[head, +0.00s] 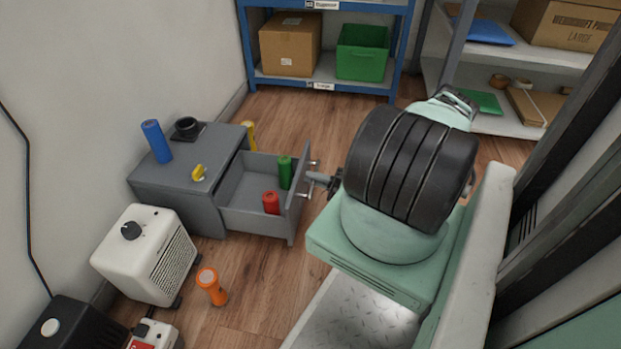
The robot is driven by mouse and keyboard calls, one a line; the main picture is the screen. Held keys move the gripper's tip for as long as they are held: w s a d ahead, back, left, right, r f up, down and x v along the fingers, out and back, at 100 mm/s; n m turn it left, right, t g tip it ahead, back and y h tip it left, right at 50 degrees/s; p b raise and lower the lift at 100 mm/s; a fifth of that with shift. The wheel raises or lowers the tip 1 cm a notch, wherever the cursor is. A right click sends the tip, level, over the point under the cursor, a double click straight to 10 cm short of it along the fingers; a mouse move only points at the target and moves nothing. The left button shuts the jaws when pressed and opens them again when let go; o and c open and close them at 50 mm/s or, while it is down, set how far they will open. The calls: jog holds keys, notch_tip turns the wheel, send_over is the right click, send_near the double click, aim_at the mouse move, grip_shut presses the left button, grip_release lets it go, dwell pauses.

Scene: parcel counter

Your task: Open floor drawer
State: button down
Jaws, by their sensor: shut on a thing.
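A low grey floor drawer unit (174,185) stands against the left wall. Its drawer (262,221) is pulled well out to the right, with a red item (271,203) and a green cylinder (285,172) inside. My gripper (311,181) is at the drawer's front panel, shut on the drawer handle (306,189). The fingertips are small in this view and partly blend with the handle. My arm reaches in from the right.
On the unit's top are a blue cylinder (156,141), a black object (187,128) and a yellow item (199,173). Shelves (333,88) stand at the back.

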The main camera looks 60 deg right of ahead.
jog(key=shift+s, duration=0.1)
jog(key=c, duration=1.6)
grip_release()
jog(key=shift+d, duration=0.1)
jog(key=p+v, duration=0.2)
jog(key=v, duration=1.5)
jog(key=shift+s+f, duration=0.1)
jog(key=shift+s, duration=0.1)
